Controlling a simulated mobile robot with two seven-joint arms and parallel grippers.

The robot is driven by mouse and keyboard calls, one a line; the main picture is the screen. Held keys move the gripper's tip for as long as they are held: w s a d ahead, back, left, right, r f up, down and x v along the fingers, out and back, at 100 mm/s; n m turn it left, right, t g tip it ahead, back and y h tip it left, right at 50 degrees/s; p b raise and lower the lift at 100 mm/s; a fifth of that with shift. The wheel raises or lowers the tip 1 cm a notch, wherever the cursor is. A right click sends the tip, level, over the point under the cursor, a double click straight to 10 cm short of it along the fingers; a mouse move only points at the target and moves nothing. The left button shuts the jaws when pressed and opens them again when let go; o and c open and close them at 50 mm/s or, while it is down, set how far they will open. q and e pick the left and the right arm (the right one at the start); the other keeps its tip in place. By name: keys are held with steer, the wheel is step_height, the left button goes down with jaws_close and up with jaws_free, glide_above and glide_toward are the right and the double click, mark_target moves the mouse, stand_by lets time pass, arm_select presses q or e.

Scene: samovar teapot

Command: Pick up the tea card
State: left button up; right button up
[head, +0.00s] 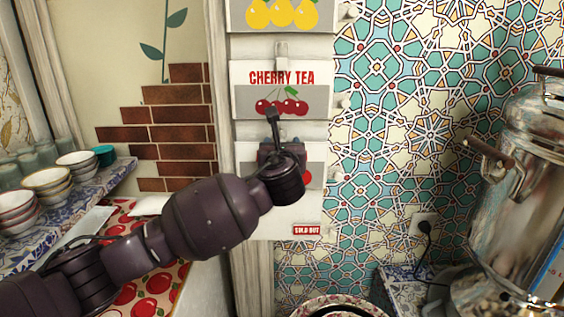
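Tea cards hang in a column on the wall beside a pale wooden post. The "CHERRY TEA" card (252,100) with red cherries is in the middle. A card with yellow fruit (310,24) is above it, cut off by the frame. A lower card (275,225) carries a red "SOLD OUT" label and is largely hidden behind my arm. My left gripper (274,122) is in front of the lower part of the cherry card. A dark finger overlaps the picture. I cannot tell whether it touches the card or how far the fingers are apart. My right gripper is not in view.
Stacked bowls (45,190) and glasses stand on a patterned shelf at left. A metal samovar (510,190) with wooden handles stands at right. A socket (423,224) with a plugged cord is on the tiled wall. A round patterned rim (340,306) shows at bottom centre.

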arm_select(q)
steer(key=shift+w, duration=0.25)
jaws_close()
stand_by(0.3)
